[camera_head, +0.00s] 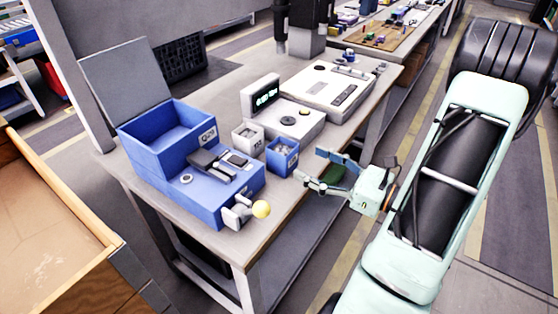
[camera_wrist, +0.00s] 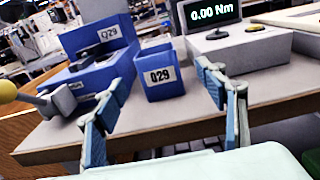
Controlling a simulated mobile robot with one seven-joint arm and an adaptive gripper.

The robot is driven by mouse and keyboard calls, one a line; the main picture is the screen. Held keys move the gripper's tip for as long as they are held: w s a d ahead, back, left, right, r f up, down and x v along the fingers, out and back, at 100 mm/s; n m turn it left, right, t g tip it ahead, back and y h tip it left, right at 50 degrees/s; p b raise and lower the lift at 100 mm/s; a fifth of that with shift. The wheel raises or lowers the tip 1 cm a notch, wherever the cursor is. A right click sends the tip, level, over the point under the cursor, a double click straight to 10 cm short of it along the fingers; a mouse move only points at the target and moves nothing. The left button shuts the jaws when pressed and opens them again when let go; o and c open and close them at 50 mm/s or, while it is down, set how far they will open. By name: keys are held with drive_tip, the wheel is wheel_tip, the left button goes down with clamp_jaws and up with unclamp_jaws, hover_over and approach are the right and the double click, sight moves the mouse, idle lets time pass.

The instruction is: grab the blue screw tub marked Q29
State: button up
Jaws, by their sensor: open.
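The small blue screw tub (camera_head: 282,157) stands upright near the front edge of the workbench in the head view, with small grey screws inside. In the wrist view, the tub (camera_wrist: 164,88) shows its white Q29 label facing me. My gripper (camera_head: 310,165) is open and empty, just off the tub's front right side in the head view. In the wrist view, its two blue-padded fingers (camera_wrist: 160,84) stand to either side of the tub, with the tub appearing beyond the fingertips. I see no contact.
A larger blue bin (camera_head: 145,143), also marked Q29, stands left of the tub. A small white tub (camera_head: 247,137) sits close behind. A torque tester (camera_head: 290,119) reading 0.00 Nm is behind right. A yellow-knobbed device (camera_head: 240,211) is at the front left.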

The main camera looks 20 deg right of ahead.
sight(294, 156)
drive_tip(key=x, duration=0.3)
drive_tip(key=shift+w+a+f, duration=0.1)
drive_tip(key=shift+w+a, duration=0.1)
drive_tip(key=shift+w, duration=0.05)
drive_tip(key=shift+f+b+x, duration=0.2)
drive_tip(key=shift+b+x, duration=0.1)
drive_tip(key=shift+x, duration=1.05)
drive_tip(key=shift+f+b+x, duration=0.15)
drive_tip(key=shift+b+x, duration=0.15)
drive_tip(key=shift+x, duration=1.1)
drive_tip(key=shift+s+a, duration=0.1)
drive_tip(key=shift+s, duration=0.05)
drive_tip(key=shift+c, duration=0.4)
drive_tip(key=c, duration=1.3)
drive_tip(key=shift+c, duration=0.2)
